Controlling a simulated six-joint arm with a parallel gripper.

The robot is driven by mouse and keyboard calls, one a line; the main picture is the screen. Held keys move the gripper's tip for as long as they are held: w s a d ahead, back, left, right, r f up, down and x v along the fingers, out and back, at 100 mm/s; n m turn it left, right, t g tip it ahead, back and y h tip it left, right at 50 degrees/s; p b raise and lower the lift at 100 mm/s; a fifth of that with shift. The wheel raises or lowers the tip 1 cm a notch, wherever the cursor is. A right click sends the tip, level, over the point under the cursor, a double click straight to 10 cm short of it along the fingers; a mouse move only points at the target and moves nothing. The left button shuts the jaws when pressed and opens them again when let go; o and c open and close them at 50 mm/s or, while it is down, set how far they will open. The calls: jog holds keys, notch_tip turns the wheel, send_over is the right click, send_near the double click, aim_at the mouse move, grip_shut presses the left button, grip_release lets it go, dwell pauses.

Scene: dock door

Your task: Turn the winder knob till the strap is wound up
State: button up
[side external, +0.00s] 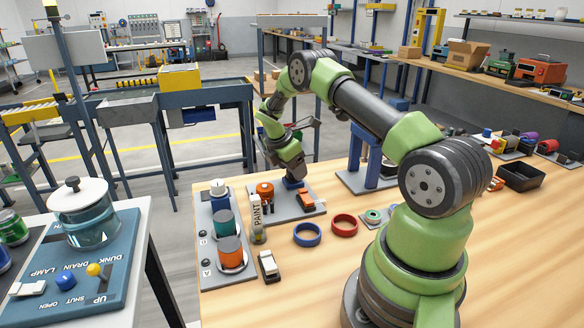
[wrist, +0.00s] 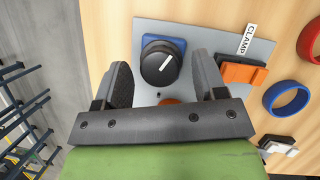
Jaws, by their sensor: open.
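The winder knob (wrist: 155,68) is round and black with a white pointer line. It sits on a blue base (wrist: 180,44) on a grey plate (wrist: 215,40) in the wrist view. My gripper (wrist: 162,72) is open, with one finger on each side of the knob; I cannot tell whether they touch it. In the side view my gripper (side external: 291,170) points down over the blue base (side external: 293,184), hiding the knob. An orange clamp (wrist: 240,74) labelled CLAMP lies right of the knob. An orange round part (side external: 265,189) stands on the plate. I cannot make out the strap.
A paint bottle (side external: 257,222) and a grey board (side external: 205,240) with jars stand left of the plate. A blue ring (side external: 307,235), a red ring (side external: 344,225) and a black-and-white switch (side external: 268,265) lie in front.

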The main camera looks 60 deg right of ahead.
jog(key=shift+d+f, duration=0.1)
jog(key=shift+f, duration=0.05)
jog(key=shift+c, duration=0.5)
jog(key=c, duration=0.8)
jog(key=shift+m, duration=0.3)
jog(key=m+g+y, duration=0.1)
jog(key=m, duration=0.2)
jog(key=shift+m, duration=0.3)
jog(key=shift+d+m+g+y, duration=0.1)
jog(key=shift+m+g+y, duration=0.4)
jog(key=shift+m, duration=1)
